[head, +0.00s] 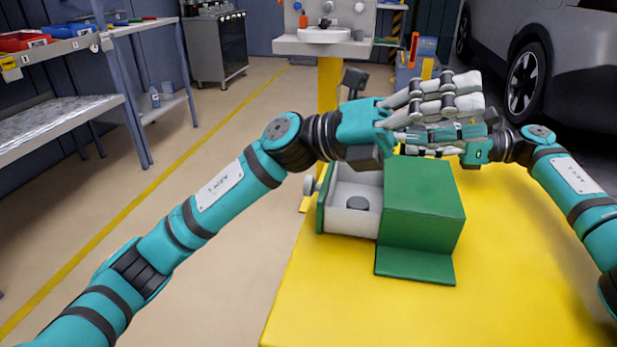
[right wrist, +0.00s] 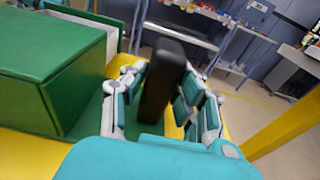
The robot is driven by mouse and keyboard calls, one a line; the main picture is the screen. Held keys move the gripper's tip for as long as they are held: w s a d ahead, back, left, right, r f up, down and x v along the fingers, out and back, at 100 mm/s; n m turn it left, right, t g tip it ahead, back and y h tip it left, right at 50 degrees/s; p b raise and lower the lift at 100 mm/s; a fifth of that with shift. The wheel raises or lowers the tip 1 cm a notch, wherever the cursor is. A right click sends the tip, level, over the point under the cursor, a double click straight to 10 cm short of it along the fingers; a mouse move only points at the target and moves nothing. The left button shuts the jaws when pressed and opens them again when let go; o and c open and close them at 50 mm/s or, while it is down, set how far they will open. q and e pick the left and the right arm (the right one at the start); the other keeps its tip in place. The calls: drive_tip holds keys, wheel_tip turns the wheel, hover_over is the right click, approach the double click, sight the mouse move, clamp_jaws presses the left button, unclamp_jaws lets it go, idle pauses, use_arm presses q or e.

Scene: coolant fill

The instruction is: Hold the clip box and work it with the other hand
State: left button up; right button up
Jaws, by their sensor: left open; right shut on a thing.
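The green clip box (head: 424,200) stands on the yellow table top. Its pale drawer (head: 350,222) is pulled out to the left, and a dark round piece (head: 357,203) lies inside. A grey knob (head: 310,185) shows on the drawer's left face. My left gripper (head: 445,100) is open and empty, its fingers pointing right above the box's far side. My right gripper (head: 432,138) is behind the box, partly hidden by the left one. In the right wrist view it is shut on an upright black handle (right wrist: 163,82) beside the box (right wrist: 50,75).
The yellow table top (head: 520,270) is clear in front and to the right of the box. A steel bench (head: 60,125) and shelves stand at the left. A white basin (head: 324,36) is at the back, and a grey car (head: 550,60) at the right.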

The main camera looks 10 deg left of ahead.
use_arm(q)
drive_tip(key=f+m+y, duration=0.2)
drive_tip(key=f+y, duration=0.1)
drive_tip(key=y, duration=0.1)
drive_tip(key=w+f+m+y, duration=0.1)
drive_tip(key=f+m+y, duration=0.2)
drive_tip(key=y, duration=0.1)
drive_tip(key=w+f+m+y, duration=0.1)
drive_tip(key=f+m+y, duration=0.1)
drive_tip(key=m+y, duration=0.1)
drive_tip(key=shift+w+a+f+t+y, duration=0.1)
drive_tip(key=shift+a+f+t+y, duration=0.25)
drive_tip(key=shift+y, duration=0.25)
drive_tip(key=w+a+y, duration=0.1)
drive_tip(key=a, duration=0.1)
drive_tip(key=w+a+t+y, duration=0.1)
drive_tip(key=a+y, duration=0.1)
drive_tip(key=w+a+t+y, duration=0.1)
drive_tip(key=a, duration=0.1)
drive_tip(key=shift+w+a+m, duration=0.25)
drive_tip(key=shift+w+m, duration=0.05)
drive_tip(key=shift+m, duration=0.1)
wheel_tip(320, 180, up, 4)
drive_tip(key=t+y, duration=0.2)
drive_tip(key=y, duration=0.4)
hover_over(309, 177)
drive_tip(key=shift+g, duration=0.25)
wheel_tip(309, 177, down, 11)
drive_tip(key=shift+f, duration=0.2)
clamp_jaws()
